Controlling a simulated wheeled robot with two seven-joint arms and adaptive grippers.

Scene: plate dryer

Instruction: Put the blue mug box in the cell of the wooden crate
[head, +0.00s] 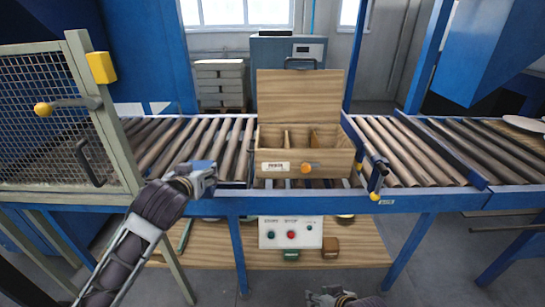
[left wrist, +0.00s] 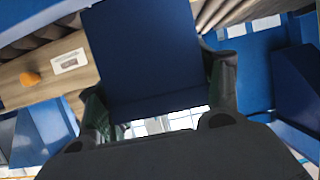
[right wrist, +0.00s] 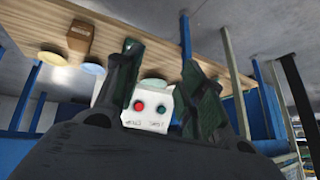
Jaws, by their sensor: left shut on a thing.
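The wooden crate (head: 262,143) stands on the roller conveyor with its lid raised. Thin dividers split its inside into cells, which look empty. My left gripper (head: 207,176) is left of the crate, over the front of the conveyor. It is shut on the blue mug box (left wrist: 148,55), which fills the space between its fingers in the left wrist view. The crate's front with a label and an orange knob (left wrist: 31,78) shows at the left of that view. My right gripper (head: 338,299) is low at the bottom of the head view. Its fingers are apart and empty in the right wrist view (right wrist: 155,85).
The roller conveyor (head: 400,150) has a blue front rail. A mesh guard (head: 50,115) with a handle stands at left. Rollers beside the crate are clear.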

